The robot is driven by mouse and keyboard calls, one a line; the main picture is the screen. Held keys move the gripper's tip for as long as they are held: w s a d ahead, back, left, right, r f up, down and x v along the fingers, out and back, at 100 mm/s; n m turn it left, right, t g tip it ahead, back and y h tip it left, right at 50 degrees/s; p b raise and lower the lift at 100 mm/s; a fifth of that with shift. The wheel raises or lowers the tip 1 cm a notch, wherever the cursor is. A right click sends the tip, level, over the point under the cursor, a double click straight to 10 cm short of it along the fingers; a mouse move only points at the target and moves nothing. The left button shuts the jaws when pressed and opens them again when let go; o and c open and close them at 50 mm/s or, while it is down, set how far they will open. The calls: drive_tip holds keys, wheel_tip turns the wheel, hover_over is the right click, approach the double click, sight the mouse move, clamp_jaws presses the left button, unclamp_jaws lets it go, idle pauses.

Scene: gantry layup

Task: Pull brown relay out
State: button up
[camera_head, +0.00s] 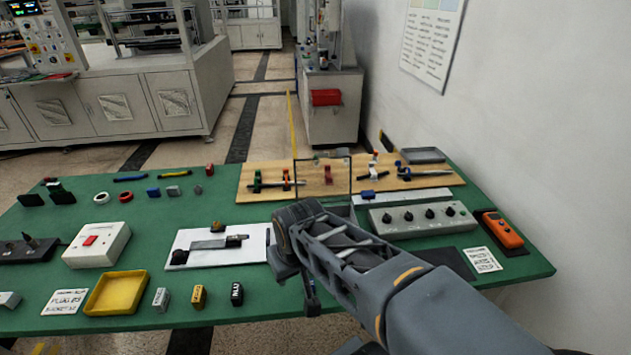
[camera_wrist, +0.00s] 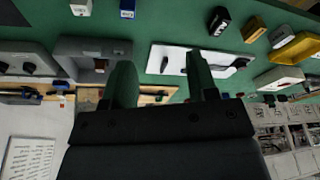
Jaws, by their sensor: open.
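My gripper (camera_wrist: 160,66) is open in the wrist view, its two dark fingers apart with nothing between them. In the head view its dark end (camera_head: 311,298) hangs by the table's front edge, partly hidden by my arm. I cannot pick out a brown relay with certainty. A grey open box (camera_wrist: 90,57) lies beside the left finger in the wrist view, with a small brownish patch (camera_wrist: 101,65) in it, too small to identify. In the head view my arm covers most of that area.
The green table (camera_head: 120,208) carries a white board with a dark device (camera_head: 212,246), a yellow tray (camera_head: 115,294), several small blocks, a grey knob panel (camera_head: 420,218) and an orange meter (camera_head: 502,230). A wall is on the right.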

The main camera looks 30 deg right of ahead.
drive_tip(key=w+d+f+n+g+b, duration=0.1)
drive_tip(key=w+d+f+b, duration=0.2)
drive_tip(key=w+d, duration=0.5)
drive_tip(key=w+d+f+n+g+b, duration=0.1)
drive_tip(key=w+d+f+b, duration=0.3)
drive_tip(key=d, duration=0.6)
drive_tip(key=w+d+r+n+y+p, duration=0.1)
drive_tip(key=w+d+r+n, duration=0.45)
drive_tip(key=n, duration=0.25)
drive_tip(key=f+n, duration=0.1)
drive_tip(key=f, duration=0.3)
drive_tip(key=a+f+n, duration=0.1)
drive_tip(key=f, duration=0.4)
drive_tip(key=f+n+b, duration=0.1)
drive_tip(key=f, duration=0.3)
drive_tip(key=shift+w+a+f, duration=0.2)
drive_tip(key=shift+a+f, duration=0.15)
clamp_jaws()
